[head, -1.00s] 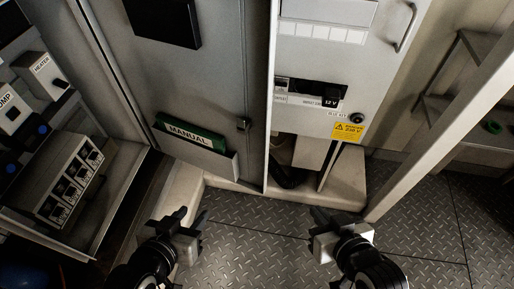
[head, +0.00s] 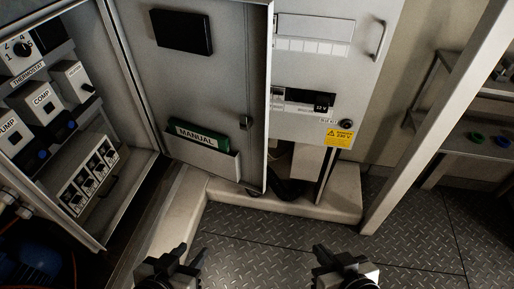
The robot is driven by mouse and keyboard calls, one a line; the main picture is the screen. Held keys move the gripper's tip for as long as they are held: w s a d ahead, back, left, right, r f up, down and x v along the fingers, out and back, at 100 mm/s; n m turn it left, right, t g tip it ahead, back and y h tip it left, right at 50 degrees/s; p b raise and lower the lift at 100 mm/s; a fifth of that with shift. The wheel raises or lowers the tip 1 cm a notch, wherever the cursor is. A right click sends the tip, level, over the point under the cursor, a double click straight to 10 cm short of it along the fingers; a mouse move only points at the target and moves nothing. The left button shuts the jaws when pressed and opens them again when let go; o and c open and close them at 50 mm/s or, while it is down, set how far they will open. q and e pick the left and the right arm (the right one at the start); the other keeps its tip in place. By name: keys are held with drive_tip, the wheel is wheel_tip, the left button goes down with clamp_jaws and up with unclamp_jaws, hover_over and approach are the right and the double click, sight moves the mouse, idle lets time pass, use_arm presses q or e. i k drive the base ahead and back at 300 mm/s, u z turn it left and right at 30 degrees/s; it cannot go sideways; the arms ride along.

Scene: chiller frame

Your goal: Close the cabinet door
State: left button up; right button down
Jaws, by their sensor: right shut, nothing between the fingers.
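The grey cabinet door (head: 215,85) stands open in the head view, with its inner face towards me. It is joined along its left side to the cabinet (head: 135,130); its free edge is at the right, by the white panel. A dark box (head: 182,32) and a pocket with a green manual (head: 198,137) are on its inner face. My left gripper (head: 190,252) is low, in front of and below the door, its fingers apart and empty. My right gripper (head: 323,251) is low, right of the door's free edge, shut and empty. Neither touches the door.
The cabinet holds labelled switch boxes and a row of breakers (head: 88,176). Right of the door is a white panel (head: 325,65) with a handle and a yellow warning label (head: 339,137). A pale post (head: 440,115) and shelves stand further right. The tread-plate floor (head: 270,240) is clear.

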sight(204, 64)
drive_tip(key=z, duration=0.9)
drive_tip(key=i, duration=0.55)
drive_tip(key=u, duration=1.65)
